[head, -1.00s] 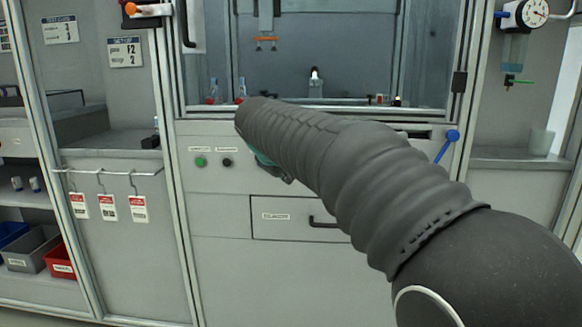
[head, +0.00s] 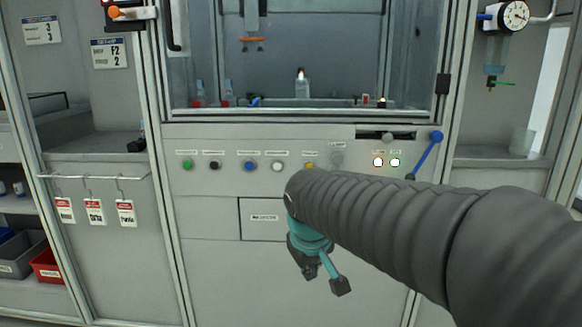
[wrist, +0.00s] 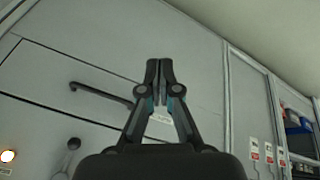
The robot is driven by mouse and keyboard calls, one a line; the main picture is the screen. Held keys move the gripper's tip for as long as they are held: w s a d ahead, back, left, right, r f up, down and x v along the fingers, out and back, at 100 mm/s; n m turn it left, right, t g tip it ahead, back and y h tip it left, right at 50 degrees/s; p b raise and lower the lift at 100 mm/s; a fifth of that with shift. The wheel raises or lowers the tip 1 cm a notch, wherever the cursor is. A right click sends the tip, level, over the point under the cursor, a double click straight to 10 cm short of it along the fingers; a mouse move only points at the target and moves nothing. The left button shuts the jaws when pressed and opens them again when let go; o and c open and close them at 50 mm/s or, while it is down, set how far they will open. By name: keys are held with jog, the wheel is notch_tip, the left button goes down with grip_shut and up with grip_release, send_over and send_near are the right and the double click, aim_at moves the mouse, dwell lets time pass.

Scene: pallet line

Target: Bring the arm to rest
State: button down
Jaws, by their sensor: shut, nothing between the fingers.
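My arm's dark ribbed sleeve reaches from the lower right of the head view to the middle of the cabinet front. Below its end hangs the teal wrist with my gripper (head: 327,279), in front of the drawer and lower panel. In the wrist view the two fingers of my gripper (wrist: 160,72) are together at their tips, with nothing between them. The drawer (head: 260,217) is partly hidden behind my arm. Its handle (wrist: 100,93) shows left of the fingers in the wrist view.
Several buttons, a green one (head: 187,164) at the left end, line the panel above my gripper. A blue lever (head: 427,155) sticks out at the right. Red-and-white tags (head: 95,212) hang from a rail at the left. A window (head: 300,60) stands above.

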jog(key=s+d+m+p, duration=0.2)
jog(key=s+d, duration=0.4)
jog(key=s, duration=0.3)
jog(key=s+d+r+m+t+p, duration=0.1)
jog(key=s+d+m+p, duration=0.1)
jog(key=s+d, duration=0.4)
jog(key=s+m, duration=0.1)
jog(key=s, duration=0.2)
jog(key=shift+s+r+m+p, duration=0.25)
jog(key=shift+s+m+p, duration=0.05)
jog(key=shift+p, duration=0.05)
jog(key=shift+d, duration=0.1)
dwell(0.4)
